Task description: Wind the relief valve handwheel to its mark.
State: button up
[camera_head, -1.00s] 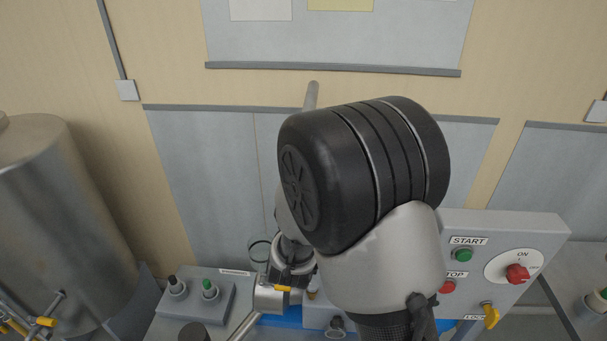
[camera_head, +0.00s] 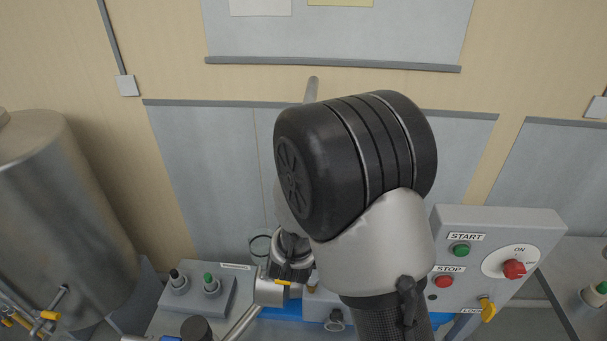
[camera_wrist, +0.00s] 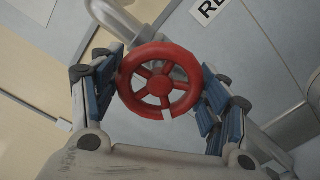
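The relief valve handwheel (camera_wrist: 185,100) is a red wheel with several spokes, in the middle of the wrist view. My gripper (camera_wrist: 163,60) has one blue-padded finger on each side of the wheel. Both pads lie very close to the rim, and I cannot tell whether they press on it. A grey pipe runs up behind the wheel.
A grey control panel (camera_head: 452,304) with START and STOP buttons and a red ON switch stands right of my arm. A box with black and green knobs (camera_head: 195,290) lies left of my gripper. A large metal tank (camera_head: 60,215) stands at far left.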

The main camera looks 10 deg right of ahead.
jog(key=o, duration=0.4)
jog(key=shift+o, duration=0.2)
jog(key=shift+s, duration=0.1)
jog(key=v, duration=0.7)
jog(key=shift+s, duration=0.15)
jog(key=shift+a, duration=0.1)
